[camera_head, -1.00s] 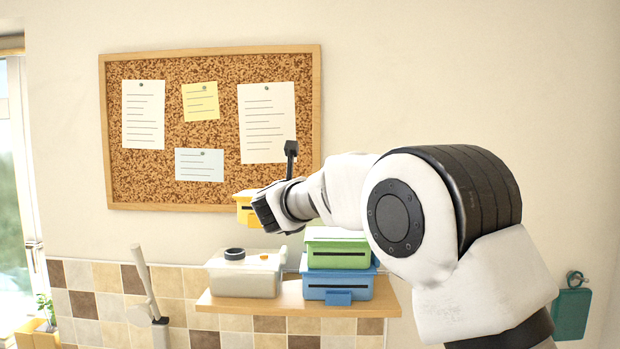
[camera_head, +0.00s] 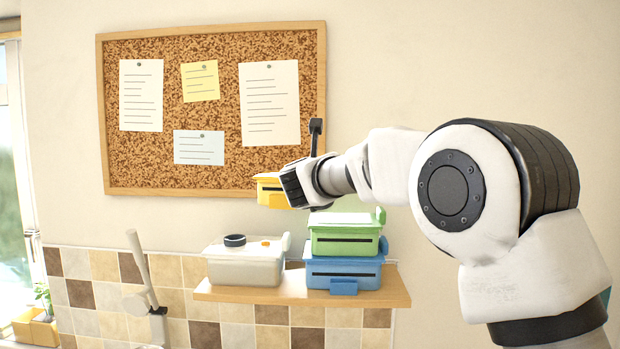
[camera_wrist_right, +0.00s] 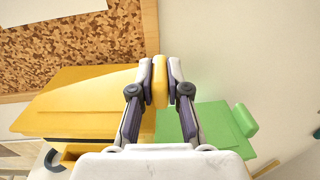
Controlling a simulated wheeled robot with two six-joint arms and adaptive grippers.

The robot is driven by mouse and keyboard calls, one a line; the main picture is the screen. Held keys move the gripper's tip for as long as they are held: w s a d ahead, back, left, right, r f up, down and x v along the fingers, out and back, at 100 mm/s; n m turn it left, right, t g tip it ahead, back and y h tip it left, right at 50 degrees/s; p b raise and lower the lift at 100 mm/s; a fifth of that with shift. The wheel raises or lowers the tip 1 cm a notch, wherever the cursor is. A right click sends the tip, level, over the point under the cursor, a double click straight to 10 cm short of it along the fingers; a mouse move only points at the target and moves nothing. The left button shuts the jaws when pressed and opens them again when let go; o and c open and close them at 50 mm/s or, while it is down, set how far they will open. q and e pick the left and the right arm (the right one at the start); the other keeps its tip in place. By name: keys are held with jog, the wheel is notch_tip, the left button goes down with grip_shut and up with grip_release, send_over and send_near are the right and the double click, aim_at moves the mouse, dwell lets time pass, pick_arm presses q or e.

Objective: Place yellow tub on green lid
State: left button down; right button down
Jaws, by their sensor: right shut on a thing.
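The yellow tub (camera_head: 268,190) is in the air in front of the cork board's lower edge, up and left of the green tub. My right gripper (camera_head: 288,188) is shut on it. In the right wrist view the fingers (camera_wrist_right: 160,88) pinch a yellow tab at the right end of the tub (camera_wrist_right: 80,105). The green lid (camera_head: 345,219) tops the green tub (camera_head: 345,241), and it also shows in the right wrist view (camera_wrist_right: 205,128), below and right of the fingers. The green tub stands on a blue tub (camera_head: 342,271). My left gripper is not in view.
A wooden shelf (camera_head: 235,293) carries the stack and a white tub (camera_head: 245,265) with a dark ring and a small orange thing on its lid. The cork board (camera_head: 225,170) hangs behind. A pale lever-like thing (camera_head: 142,270) stands at lower left.

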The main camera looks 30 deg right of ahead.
jog(key=s+d+b, duration=0.2)
jog(key=d, duration=0.1)
jog(key=s+d+f+b, duration=0.1)
jog(key=s+d+b, duration=0.1)
jog(key=d, duration=0.1)
jog(key=s+d+f+b, duration=0.1)
jog(key=s+d+b, duration=0.1)
jog(key=d+b, duration=0.1)
jog(key=shift+f, duration=0.1)
jog(key=shift+s+d+b, duration=0.4)
jog(key=shift+s+d, duration=0.15)
jog(key=shift+d, duration=0.3)
jog(key=shift+f+b, duration=0.7)
jog(key=shift+b, duration=0.15)
jog(key=shift+w, duration=0.1)
jog(key=c, duration=0.7)
grip_release()
jog(key=shift+c, duration=0.2)
